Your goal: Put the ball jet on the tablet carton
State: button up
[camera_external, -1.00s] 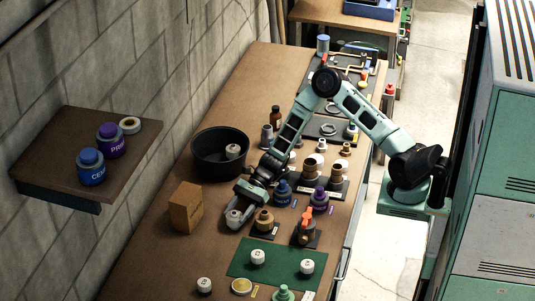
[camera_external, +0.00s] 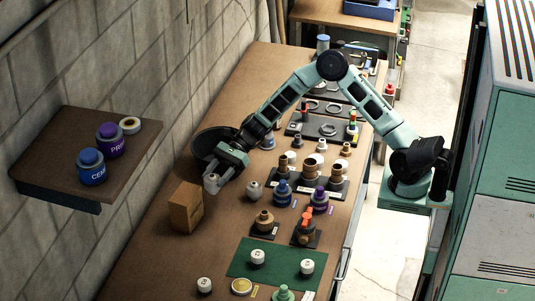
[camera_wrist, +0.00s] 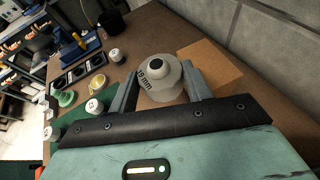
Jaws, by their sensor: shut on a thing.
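The ball jet (camera_wrist: 160,88) is a pale grey round fitting with a dark centre and a "19 mm" marking. It sits between the two fingers of my gripper (camera_wrist: 161,84), which is shut on it. In the external view my gripper (camera_external: 218,172) holds the ball jet (camera_external: 211,184) above the table, just behind and to the right of the tablet carton. The tablet carton (camera_external: 186,208) is a plain brown box standing near the wall; it also shows in the wrist view (camera_wrist: 212,66), beyond the ball jet. Its top looks bare.
A black bowl (camera_external: 204,142) stands behind my gripper and is partly hidden by it. A similar grey fitting (camera_external: 254,190) stands to the right. Labelled jars and fittings fill the right side of the table (camera_external: 165,260). A green mat (camera_external: 280,262) with white caps lies in front.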

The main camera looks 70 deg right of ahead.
jog(key=w+a+r+t+p, duration=0.1)
jog(key=w+a+r+p, duration=0.1)
jog(key=w+r+p, duration=0.5)
send_over(189, 190)
jog(key=shift+m, duration=0.3)
notch_tip(189, 190, down, 8)
jog(key=shift+a+f+p, duration=0.1)
jog(key=shift+p, duration=0.3)
jog(key=shift+f, duration=0.1)
jog(key=o, duration=1)
jog(key=shift+c, duration=0.2)
